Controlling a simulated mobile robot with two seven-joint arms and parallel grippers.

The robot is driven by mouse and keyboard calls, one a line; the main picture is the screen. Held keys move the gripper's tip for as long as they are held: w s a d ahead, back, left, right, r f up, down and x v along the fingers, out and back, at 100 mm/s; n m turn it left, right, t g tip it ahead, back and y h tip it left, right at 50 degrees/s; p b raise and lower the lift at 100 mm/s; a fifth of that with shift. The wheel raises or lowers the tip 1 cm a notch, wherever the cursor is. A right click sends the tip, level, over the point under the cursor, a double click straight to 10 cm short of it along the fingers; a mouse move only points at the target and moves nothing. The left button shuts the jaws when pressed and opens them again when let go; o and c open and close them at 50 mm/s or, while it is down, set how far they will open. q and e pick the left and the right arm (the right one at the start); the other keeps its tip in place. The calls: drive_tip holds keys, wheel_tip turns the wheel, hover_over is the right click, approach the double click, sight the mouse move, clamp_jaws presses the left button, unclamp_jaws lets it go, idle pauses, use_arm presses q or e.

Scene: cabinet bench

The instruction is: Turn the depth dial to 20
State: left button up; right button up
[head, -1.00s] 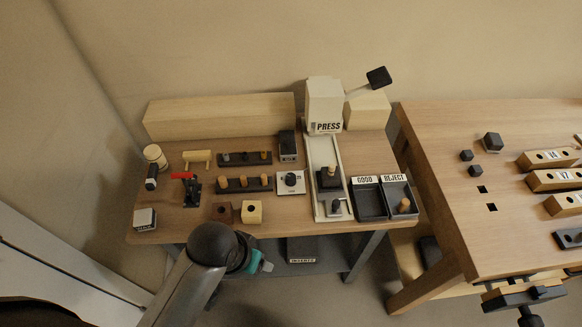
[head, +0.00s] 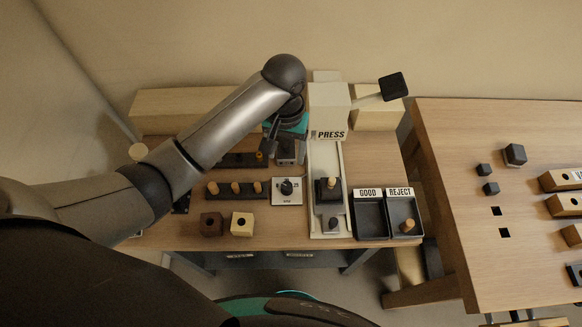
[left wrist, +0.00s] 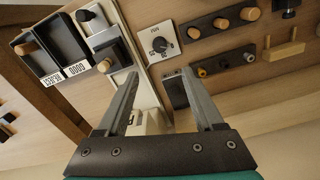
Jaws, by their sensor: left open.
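The depth dial (head: 287,188) is a black round knob on a white square plate with printed marks. It also shows in the left wrist view (left wrist: 160,45), with its knob upper centre and figures on the plate; the exact setting is too small to read surely. My left gripper (head: 284,146) is over the back of the bench, behind the dial and beside the press, apart from the dial. In the left wrist view its two fingers (left wrist: 160,74) are spread with nothing between them. My right gripper is not in view.
The white press (head: 328,108) with its lever stands right of my left gripper. A dark box (head: 287,151) sits behind the dial. A peg rack (head: 235,188) is left of the dial, and the good tray (head: 369,228) and reject tray (head: 409,232) are to the right.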

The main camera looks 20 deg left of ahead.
sight(286, 186)
use_arm(q)
drive_tip(key=f+b, duration=0.1)
drive_tip(key=f, duration=0.6)
drive_tip(key=f+b, duration=0.2)
drive_tip(key=f, duration=0.4)
drive_tip(key=shift+s+f, duration=0.2)
drive_tip(key=shift+f, duration=0.15)
drive_tip(key=shift+f+b, duration=0.3)
drive_tip(key=shift+f, duration=0.35)
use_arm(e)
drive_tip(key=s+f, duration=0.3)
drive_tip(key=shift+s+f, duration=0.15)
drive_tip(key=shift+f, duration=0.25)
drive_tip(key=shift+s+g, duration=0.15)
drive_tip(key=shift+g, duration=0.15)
use_arm(q)
drive_tip(key=shift+c, duration=0.8)
clamp_jaws()
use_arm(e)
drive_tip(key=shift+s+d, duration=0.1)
